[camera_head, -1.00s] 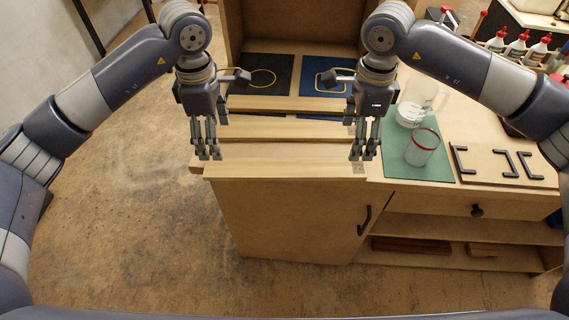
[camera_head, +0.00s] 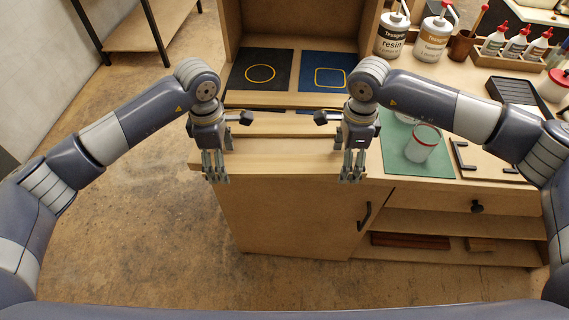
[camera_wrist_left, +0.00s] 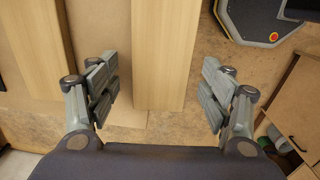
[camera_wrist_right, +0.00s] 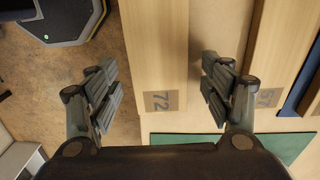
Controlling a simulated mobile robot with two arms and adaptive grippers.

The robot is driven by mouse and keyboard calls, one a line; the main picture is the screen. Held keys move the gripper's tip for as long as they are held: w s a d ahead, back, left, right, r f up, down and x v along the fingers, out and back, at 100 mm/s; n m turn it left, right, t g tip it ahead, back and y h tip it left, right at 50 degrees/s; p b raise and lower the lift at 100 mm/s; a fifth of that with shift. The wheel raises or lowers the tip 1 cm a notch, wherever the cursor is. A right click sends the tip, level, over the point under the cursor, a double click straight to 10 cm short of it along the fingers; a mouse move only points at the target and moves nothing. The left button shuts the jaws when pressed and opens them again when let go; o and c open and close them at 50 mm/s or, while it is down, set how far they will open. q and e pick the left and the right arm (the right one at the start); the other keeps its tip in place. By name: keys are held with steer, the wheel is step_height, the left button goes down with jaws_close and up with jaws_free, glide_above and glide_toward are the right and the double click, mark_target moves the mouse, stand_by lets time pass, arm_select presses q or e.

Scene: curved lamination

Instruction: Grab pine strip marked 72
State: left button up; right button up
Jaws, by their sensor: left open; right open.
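The pine strip marked 72 (camera_wrist_right: 152,50) is a pale wooden strip lying along the front edge of the workbench (camera_head: 285,165). Its dark label reads 72 in the right wrist view. My right gripper (camera_wrist_right: 162,92) is open, with its fingers on either side of the strip's labelled end. My left gripper (camera_wrist_left: 160,95) is open, with its fingers on either side of the strip's other end (camera_wrist_left: 165,50). In the head view my left gripper (camera_head: 215,178) and right gripper (camera_head: 352,178) stand at the two ends. I cannot tell whether any finger touches the strip.
Another strip marked 57 (camera_wrist_right: 270,60) lies parallel behind it. A green mat (camera_head: 440,165) with a clear red-rimmed cup (camera_head: 423,143) is to the right. Black and blue panels (camera_head: 262,68) with yellow outlines lie at the back. Resin bottles (camera_head: 392,35) stand back right.

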arm_select(q)
steer(key=c, duration=1.3)
arm_select(e)
steer(key=c, duration=1.3)
arm_select(q)
steer(key=shift+o, duration=0.2)
arm_select(e)
steer(key=shift+o, duration=0.2)
arm_select(q)
steer(key=shift+r, duration=0.15)
arm_select(e)
steer(key=shift+r, duration=0.15)
